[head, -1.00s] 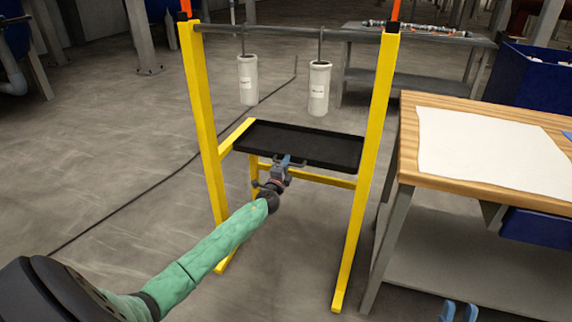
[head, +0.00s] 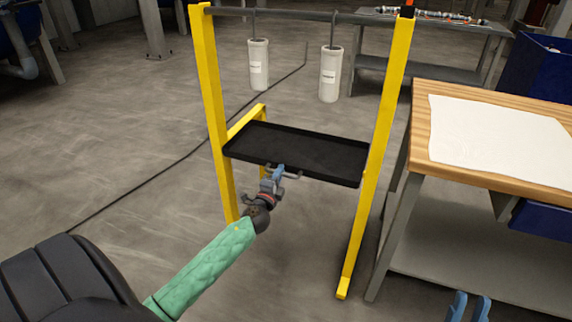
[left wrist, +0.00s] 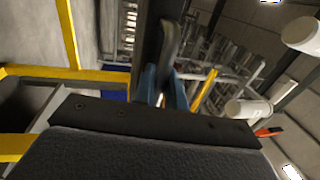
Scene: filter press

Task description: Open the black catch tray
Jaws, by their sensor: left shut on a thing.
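The black catch tray (head: 310,150) lies level between the yellow posts of the stand, its front edge towards me. A small grey handle (head: 296,175) sits on that front edge. My left gripper (head: 279,172) is shut on the handle from the front. In the left wrist view the blue fingers of my left gripper (left wrist: 163,88) close around the curved handle bar (left wrist: 170,42). My right gripper (head: 468,307) shows only its blue fingertips at the bottom edge, apart and with nothing between them.
Two white filter cylinders (head: 258,65) (head: 330,75) hang above the tray from the top bar. A wooden-topped workbench (head: 480,184) with a white sheet (head: 495,135) stands close on the right. Open concrete floor (head: 120,150) lies to the left.

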